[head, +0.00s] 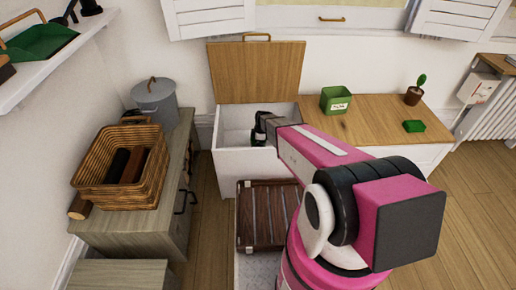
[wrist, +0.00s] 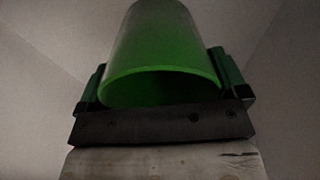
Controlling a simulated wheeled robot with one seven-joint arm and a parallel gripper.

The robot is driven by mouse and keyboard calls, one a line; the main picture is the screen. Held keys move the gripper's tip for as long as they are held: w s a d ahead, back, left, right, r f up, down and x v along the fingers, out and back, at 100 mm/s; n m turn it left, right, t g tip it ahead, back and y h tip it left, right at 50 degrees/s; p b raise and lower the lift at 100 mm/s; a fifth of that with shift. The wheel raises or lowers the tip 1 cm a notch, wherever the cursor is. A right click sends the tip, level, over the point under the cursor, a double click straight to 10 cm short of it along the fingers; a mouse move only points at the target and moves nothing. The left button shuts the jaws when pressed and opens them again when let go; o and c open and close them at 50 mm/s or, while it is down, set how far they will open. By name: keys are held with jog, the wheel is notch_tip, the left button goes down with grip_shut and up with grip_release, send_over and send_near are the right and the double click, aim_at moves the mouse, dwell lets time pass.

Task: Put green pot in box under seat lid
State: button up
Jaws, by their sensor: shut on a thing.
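The green pot (wrist: 160,50) is a smooth round cup in the wrist view, with its open rim towards the camera. My gripper (wrist: 162,84) is shut on it, one finger on each side. In the head view my gripper (head: 262,128) reaches into the white box (head: 243,162) under the seat, and I cannot make out the pot there. The wooden seat lid (head: 255,75) stands raised against the wall, with its handle at the top. Pale box walls seem to surround the pot in the wrist view. Whether the pot touches the floor of the box cannot be told.
A square green tin (head: 337,100), a potted cactus (head: 413,92) and a small green block (head: 414,126) stand on the wooden bench top (head: 375,125) to the right. A wicker basket (head: 122,172) and a grey bin (head: 155,98) sit left. A slatted brown crate (head: 267,215) lies in front.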

jog(key=shift+f, duration=1.95)
jog(key=o, duration=0.8)
jog(key=shift+f, duration=0.15)
notch_tip(320, 180, up, 12)
jog(key=d, duration=0.2)
jog(key=s+d+r+m, duration=0.4)
jog(key=s+r+m, duration=0.2)
jog(key=s, duration=0.1)
jog(key=s+d+r+m+h, duration=0.1)
jog(key=s+d+r+m, duration=0.3)
jog(key=s+r+m, duration=0.2)
jog(key=s+d+r+m, duration=0.4)
jog(key=s+r+m, duration=0.2)
jog(key=s, duration=0.2)
jog(key=shift+d+r+h, duration=0.1)
jog(key=shift+r+h, duration=0.25)
jog(key=shift+h, duration=0.05)
